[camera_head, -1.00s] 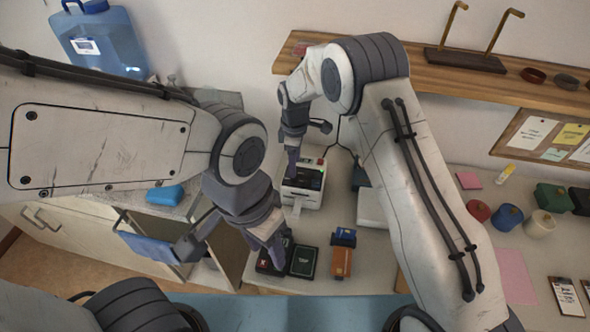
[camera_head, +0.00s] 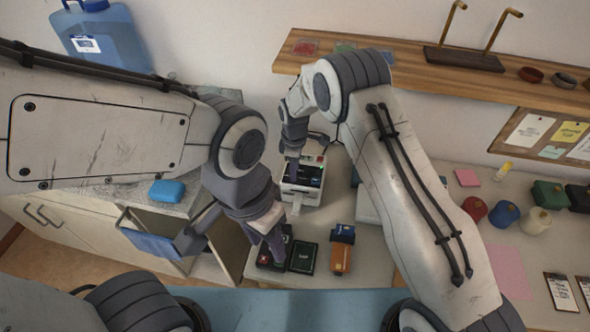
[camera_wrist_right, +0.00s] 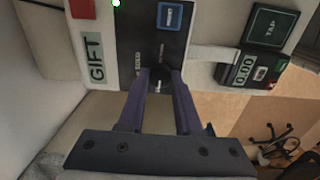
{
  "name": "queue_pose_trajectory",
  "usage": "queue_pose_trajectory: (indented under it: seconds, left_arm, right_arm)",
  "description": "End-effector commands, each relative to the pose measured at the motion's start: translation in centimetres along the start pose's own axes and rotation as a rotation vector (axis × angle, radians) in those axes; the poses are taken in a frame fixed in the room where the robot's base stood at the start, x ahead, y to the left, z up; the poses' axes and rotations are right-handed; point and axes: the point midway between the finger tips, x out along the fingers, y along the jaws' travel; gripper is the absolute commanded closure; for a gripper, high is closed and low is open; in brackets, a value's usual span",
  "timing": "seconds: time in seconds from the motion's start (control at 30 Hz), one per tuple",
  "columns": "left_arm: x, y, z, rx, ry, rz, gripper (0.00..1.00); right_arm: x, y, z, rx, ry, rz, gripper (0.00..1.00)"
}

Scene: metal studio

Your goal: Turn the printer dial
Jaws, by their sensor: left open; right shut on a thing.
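The printer (camera_head: 301,194) is a small white and black machine on the counter, partly hidden by my right arm in the head view. My right gripper (camera_wrist_right: 159,76) is shut on the small dark dial (camera_wrist_right: 158,86) there. The fingers hide much of the dial, so its pointing direction cannot be told.
Dark boxes (camera_head: 303,258) and an orange box (camera_head: 341,260) lie in front of the printer. A card reader (camera_wrist_right: 250,72) stands beside it in the wrist view. A wooden shelf (camera_head: 420,73) runs above. An open drawer (camera_head: 150,240) is at left.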

Motion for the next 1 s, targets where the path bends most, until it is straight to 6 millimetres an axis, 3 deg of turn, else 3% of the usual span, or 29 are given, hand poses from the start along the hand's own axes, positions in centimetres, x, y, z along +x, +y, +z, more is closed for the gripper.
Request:
queue_pose_trajectory:
  seconds: [0.37,1.0]
  left_arm:
    - [0.9,-0.1,0.1,0.000,0.000,0.000,0.50]
    - [3.4,-0.2,0.2,0.002,0.000,0.000,0.50]
  right_arm:
    - [0.1,0.0,0.0,0.117,0.000,0.000,1.00]
    - [0.0,0.0,0.0,0.689,0.000,0.000,1.00]
